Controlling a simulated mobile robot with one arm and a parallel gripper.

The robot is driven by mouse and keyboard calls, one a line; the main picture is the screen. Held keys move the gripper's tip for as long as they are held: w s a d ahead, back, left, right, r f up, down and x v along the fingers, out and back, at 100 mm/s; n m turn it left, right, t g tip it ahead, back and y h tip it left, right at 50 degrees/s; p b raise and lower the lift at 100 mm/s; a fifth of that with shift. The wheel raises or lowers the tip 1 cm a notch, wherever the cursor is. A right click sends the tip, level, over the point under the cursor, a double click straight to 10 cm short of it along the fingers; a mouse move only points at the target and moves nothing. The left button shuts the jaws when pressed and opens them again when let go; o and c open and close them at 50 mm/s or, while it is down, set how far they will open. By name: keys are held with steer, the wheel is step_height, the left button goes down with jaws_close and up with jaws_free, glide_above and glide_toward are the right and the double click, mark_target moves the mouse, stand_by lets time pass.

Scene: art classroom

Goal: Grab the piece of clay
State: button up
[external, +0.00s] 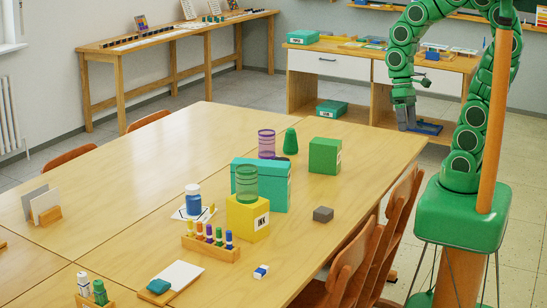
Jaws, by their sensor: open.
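A small grey-brown block (323,214), which looks like the piece of clay, lies on the wooden table (390,150) near its right edge. Nothing touches it. My gripper (406,126) hangs pointing down beyond the table's far right corner, up and to the right of the block and well apart from it. The gripper is open, and I see nothing held in it. Its fingers are small and dark in this view, so their exact gap is hard to see.
Left of the block stand a yellow INK box (247,218) with a green cylinder (246,184) on it and a teal box (279,188). A green box (324,156) stands farther back. Wooden chairs (350,265) line the right edge.

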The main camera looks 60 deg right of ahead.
steer(key=w+a+f+m+y, duration=0.75)
steer(key=w+a+f, duration=0.25)
steer(key=w+f, duration=0.15)
steer(key=m+t+y, duration=0.4)
steer(key=m, duration=0.7)
glide_toward(323, 210)
steer(key=shift+s+a+r, duration=0.15)
steer(key=shift+a, duration=1.1)
steer(key=shift+f, duration=0.6)
steer(key=shift+w+x, duration=0.15)
steer(key=shift+x, duration=1.75)
steer(key=shift+w+x, duration=0.1)
steer(key=shift+x, duration=1.75)
steer(key=shift+c, duration=0.3)
steer(key=c, duration=1.1)
